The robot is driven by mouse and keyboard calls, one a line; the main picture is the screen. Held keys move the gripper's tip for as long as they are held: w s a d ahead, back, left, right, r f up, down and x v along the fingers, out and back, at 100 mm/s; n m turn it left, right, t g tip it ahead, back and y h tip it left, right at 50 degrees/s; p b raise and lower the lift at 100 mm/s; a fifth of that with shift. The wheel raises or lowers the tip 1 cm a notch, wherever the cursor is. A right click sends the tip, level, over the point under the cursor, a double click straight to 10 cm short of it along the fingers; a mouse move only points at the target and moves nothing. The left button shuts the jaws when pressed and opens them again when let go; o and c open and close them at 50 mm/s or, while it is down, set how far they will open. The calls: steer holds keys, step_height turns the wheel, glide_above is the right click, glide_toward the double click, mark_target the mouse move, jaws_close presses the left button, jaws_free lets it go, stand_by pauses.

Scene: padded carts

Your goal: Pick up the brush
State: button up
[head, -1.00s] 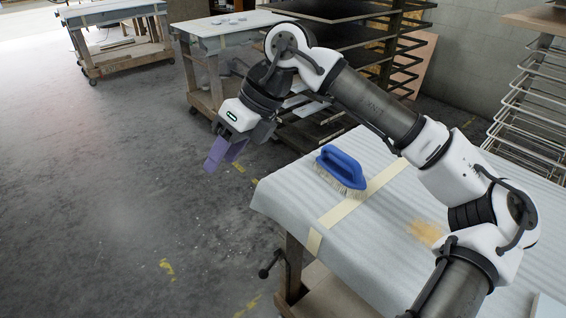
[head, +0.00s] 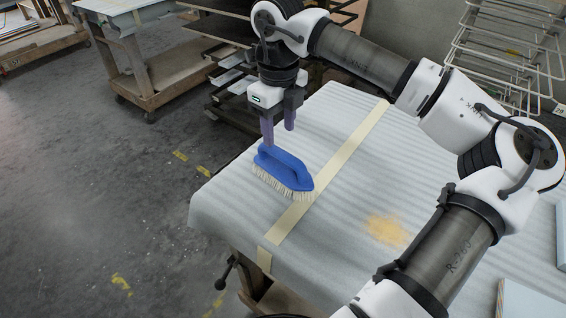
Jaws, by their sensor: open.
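The blue brush (head: 284,170) with pale bristles lies bristles down near the far left part of the padded cart top (head: 345,150), beside a strip of beige tape. My gripper (head: 279,142) points down at the brush's far side, with its purple fingers apart. One finger overlaps the brush handle in the picture; I cannot tell whether it touches. The other finger shows behind and to the right. Nothing is held between the fingers.
The beige tape (head: 330,170) crosses the cart top, and a tan stain (head: 386,230) lies to its right. Pale panels (head: 525,300) lie at the right edge. A dark rack (head: 225,80) and another cart (head: 150,75) stand behind.

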mark_target(281, 152)
steer(key=f+p, duration=0.1)
steer(key=f, duration=0.3)
steer(key=f+p, duration=0.1)
steer(key=f, duration=0.3)
steer(key=shift+w+d+p, duration=0.1)
steer(key=shift+d+p, duration=0.1)
steer(key=shift+p, duration=0.1)
jaws_close()
step_height(281, 152, up, 10)
steer(key=b, duration=0.2)
steer(key=shift+b, duration=0.3)
steer(key=c, duration=0.6)
jaws_free()
steer(key=c, duration=0.3)
steer(key=shift+f, duration=0.1)
